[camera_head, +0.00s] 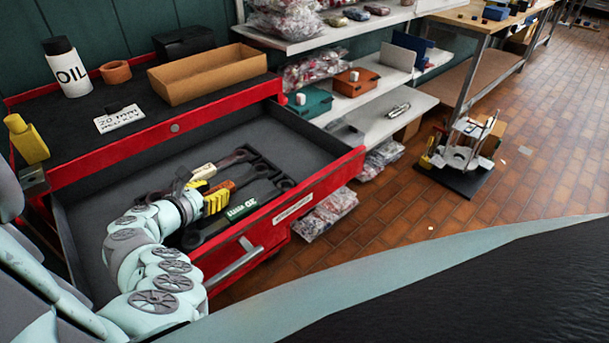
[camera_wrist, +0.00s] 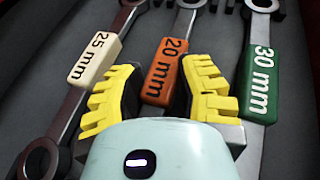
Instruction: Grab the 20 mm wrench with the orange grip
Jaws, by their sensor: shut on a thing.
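The wrench with the orange grip marked "20 mm" (camera_wrist: 166,70) lies in the middle of three wrenches in the wrist view. Its orange grip also shows in the head view (camera_head: 221,187), partly hidden by my fingers. My gripper (camera_wrist: 163,82) has yellow ridged fingers, one on each side of the orange grip, and is shut on it. In the head view my gripper (camera_head: 207,194) is low inside the open drawer. The lower end of this wrench is hidden behind my gripper.
The cream-grip 25 mm wrench (camera_wrist: 95,58) lies close left, the green-grip 30 mm wrench (camera_wrist: 260,80) close right. The red drawer (camera_head: 325,172) has raised walls around them. A card (camera_head: 120,118), oil bottle (camera_head: 66,67) and cardboard tray (camera_head: 207,75) stand on the cabinet top.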

